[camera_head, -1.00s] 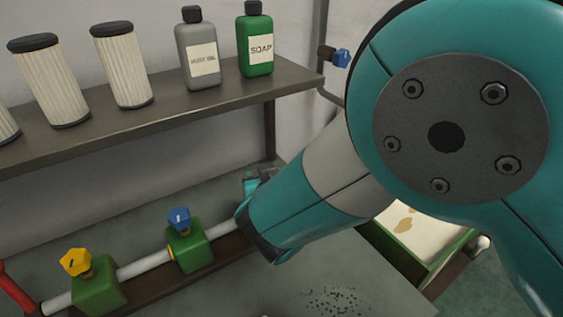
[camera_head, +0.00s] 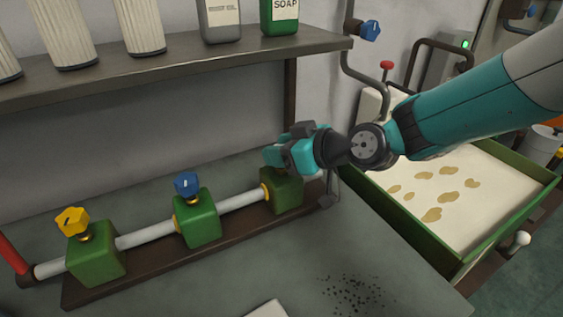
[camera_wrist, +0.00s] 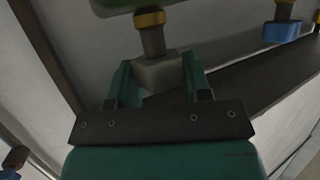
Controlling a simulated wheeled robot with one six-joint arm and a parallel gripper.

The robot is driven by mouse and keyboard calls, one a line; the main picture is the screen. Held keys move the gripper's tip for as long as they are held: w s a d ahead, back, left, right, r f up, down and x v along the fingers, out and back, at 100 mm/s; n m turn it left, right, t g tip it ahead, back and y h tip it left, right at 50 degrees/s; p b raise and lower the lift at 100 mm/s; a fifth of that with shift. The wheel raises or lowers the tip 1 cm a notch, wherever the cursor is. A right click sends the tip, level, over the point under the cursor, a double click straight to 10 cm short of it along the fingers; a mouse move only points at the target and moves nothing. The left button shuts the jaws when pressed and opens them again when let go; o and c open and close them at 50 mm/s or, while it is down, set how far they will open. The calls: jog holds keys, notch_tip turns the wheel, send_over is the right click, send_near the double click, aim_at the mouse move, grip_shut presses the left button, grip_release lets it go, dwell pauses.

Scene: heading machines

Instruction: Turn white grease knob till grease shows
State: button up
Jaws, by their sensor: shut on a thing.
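Three green valve blocks sit in a row on a white pipe. My gripper (camera_head: 277,157) is over the rightmost green block (camera_head: 283,197) and hides the knob there in the head view. In the wrist view, which looks inverted, my two teal fingers (camera_wrist: 158,84) are shut around a pale, squarish white knob (camera_wrist: 160,72). A brown stem and brass collar (camera_wrist: 149,19) join the knob to its green block. The other blocks bear a yellow knob (camera_head: 72,221) and a blue knob (camera_head: 187,185). I see no grease at the gripped block.
A shelf (camera_head: 170,75) with filters and bottles runs above the row. A red lever (camera_head: 12,249) stands at the left end. A green tray (camera_head: 400,235) with stained white lining is at the right. Dark specks (camera_head: 352,293) lie on the bench.

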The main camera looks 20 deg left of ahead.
jog(key=shift+n+g+b, duration=0.4)
jog(key=shift+g+b, duration=0.1)
jog(key=o, duration=0.9)
jog(key=b+v, duration=0.3)
jog(key=v, duration=1.4)
jog(key=shift+d, duration=0.15)
jog(key=shift+r, duration=0.1)
